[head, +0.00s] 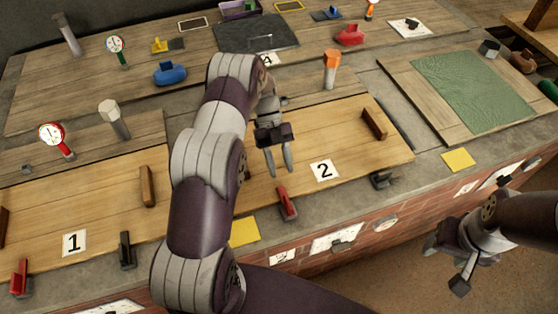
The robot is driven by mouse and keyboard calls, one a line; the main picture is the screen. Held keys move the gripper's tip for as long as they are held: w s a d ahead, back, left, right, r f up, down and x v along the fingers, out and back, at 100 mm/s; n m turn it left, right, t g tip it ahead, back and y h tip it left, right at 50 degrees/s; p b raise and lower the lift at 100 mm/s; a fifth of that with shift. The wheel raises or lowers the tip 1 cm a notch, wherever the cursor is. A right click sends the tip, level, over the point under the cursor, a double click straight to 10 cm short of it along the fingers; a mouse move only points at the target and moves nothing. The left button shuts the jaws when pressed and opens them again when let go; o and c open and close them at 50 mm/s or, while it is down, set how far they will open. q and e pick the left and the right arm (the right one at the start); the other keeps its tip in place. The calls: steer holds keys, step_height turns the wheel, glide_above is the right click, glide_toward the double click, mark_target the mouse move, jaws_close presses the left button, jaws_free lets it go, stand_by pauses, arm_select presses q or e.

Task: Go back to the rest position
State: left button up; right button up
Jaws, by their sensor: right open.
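My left gripper (279,172) hangs above the light wooden board (345,135) marked with the "2" card. Its two fingers are apart and nothing shows between them. My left arm rises through the middle of the view and hides part of the bench behind it. My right gripper (446,268) is low at the right, beyond the front edge of the bench and over the floor. Its fingers are spread and empty.
The bench holds a board marked "1" (74,243), wooden blocks (147,186), red clamps (286,203), an orange-topped post (331,72) and gauges (55,139). A green mat (475,90) lies at right. The brown floor (400,290) by the brick front looks clear.

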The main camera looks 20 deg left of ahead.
arm_select(q)
steer(key=shift+v, duration=0.95)
